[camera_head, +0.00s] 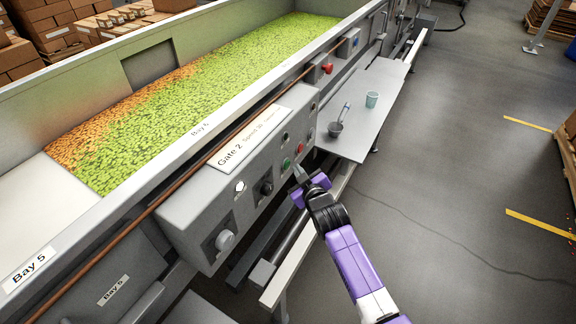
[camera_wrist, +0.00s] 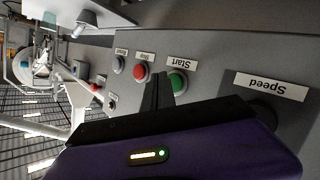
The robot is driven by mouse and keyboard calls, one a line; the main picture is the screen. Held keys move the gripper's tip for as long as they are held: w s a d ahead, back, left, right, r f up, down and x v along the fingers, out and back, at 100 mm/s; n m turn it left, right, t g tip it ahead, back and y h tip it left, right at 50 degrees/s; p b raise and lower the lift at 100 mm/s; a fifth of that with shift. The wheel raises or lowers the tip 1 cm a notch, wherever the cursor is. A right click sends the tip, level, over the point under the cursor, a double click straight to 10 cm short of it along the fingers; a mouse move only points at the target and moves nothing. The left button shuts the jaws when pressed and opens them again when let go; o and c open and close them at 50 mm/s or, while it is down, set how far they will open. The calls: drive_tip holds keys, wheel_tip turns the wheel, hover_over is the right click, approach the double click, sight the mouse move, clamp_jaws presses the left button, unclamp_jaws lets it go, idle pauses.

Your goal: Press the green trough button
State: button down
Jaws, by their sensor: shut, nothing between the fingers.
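The green button (camera_head: 286,164) is on the front of the grey control box (camera_head: 205,200) along the trough. In the wrist view the green button (camera_wrist: 177,82) appears upside down, under a label reading "Start", partly covered by my fingers. My gripper (camera_head: 298,172) is shut and empty, its fingertips close in front of the panel beside the green button. In the wrist view the gripper's tips (camera_wrist: 158,82) overlap the button's left edge. I cannot tell whether they touch it.
A red button (camera_wrist: 140,73) labelled "Stop" and a grey button (camera_wrist: 118,64) sit beside the green one. A black knob (camera_head: 264,187) is on the other side. A shelf (camera_head: 385,85) holds a scoop (camera_head: 336,127) and cup (camera_head: 372,99).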

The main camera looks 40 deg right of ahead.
drive_tip(key=shift+w, duration=0.1)
drive_tip(key=shift+w+a, duration=0.1)
drive_tip(key=shift+w, duration=0.2)
